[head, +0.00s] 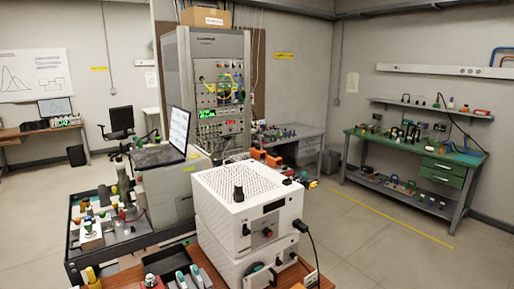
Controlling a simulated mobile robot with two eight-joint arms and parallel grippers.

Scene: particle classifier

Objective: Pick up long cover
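I cannot pick out a part that is clearly the long cover. A white box instrument (250,195) with a perforated top stands in the near middle, stacked on a second white unit (232,262). Neither of my grippers shows in the head view.
A wooden table (205,268) holds the white units and several hand tools. A black cart (75,240) with small parts stands left. A tall grey rack (175,80) is behind. A green workbench (410,150) stands right, with open floor (370,235) before it.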

